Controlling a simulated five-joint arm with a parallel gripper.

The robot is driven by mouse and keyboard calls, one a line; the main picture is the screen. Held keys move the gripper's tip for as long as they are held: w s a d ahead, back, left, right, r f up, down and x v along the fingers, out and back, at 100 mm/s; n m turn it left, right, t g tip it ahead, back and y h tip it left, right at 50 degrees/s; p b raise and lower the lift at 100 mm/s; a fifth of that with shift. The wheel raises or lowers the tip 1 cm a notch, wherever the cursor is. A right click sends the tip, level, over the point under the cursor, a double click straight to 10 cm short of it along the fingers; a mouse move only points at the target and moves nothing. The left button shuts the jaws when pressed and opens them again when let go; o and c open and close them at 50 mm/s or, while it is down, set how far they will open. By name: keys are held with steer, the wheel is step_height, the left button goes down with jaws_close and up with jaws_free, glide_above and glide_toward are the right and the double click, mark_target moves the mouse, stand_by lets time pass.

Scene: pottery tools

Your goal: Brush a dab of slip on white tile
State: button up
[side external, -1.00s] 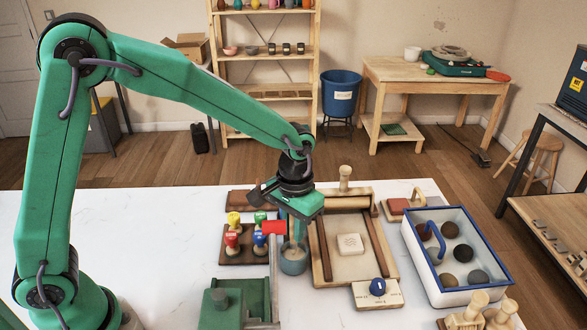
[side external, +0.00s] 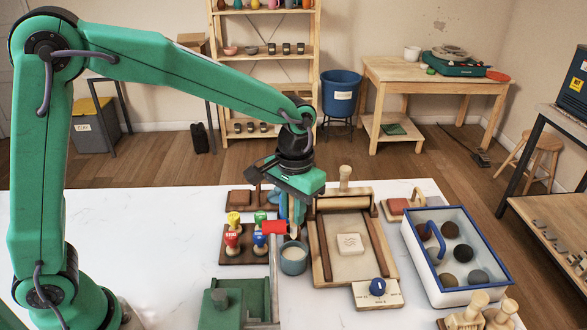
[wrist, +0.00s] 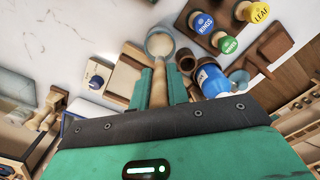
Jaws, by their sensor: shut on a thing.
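My gripper (side external: 292,217) is shut on a brush, whose pale wooden handle (wrist: 159,90) stands between the jaws in the wrist view. The brush points down at a small blue-grey cup (side external: 293,263) of cream slip; the cup also shows in the wrist view (wrist: 160,37). The gripper is above the cup, and the cup's mouth shows open in the side view. I cannot tell whether the bristles are clear of the rim. The white tile (side external: 350,243), square with a faint pattern, lies on a wooden board (side external: 330,265) to the right of the cup.
A rack of colour-topped stamps (side external: 240,243) stands left of the cup. A blue-knobbed tool (side external: 377,287) sits at the board's front. A blue-rimmed tray (side external: 455,297) of clay balls is at the right. A green fixture (side external: 222,305) is in front. White table is bare at left.

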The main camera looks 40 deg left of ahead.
steer(key=w+d+r, duration=0.1)
steer(key=w+d, duration=0.6)
steer(key=w, duration=0.2)
steer(key=shift+d, duration=0.15)
steer(key=shift+w+f, duration=0.1)
stand_by(0.4)
steer(key=shift+f, duration=2.8)
steer(key=shift+f, duration=0.5)
steer(key=shift+s+a+f, duration=0.3)
steer(key=shift+f, duration=0.05)
stand_by(1.1)
steer(key=shift+r, duration=0.15)
step_height(320, 180, up, 7)
steer(key=shift+w, duration=0.15)
stand_by(0.7)
steer(key=shift+d+r, duration=0.1)
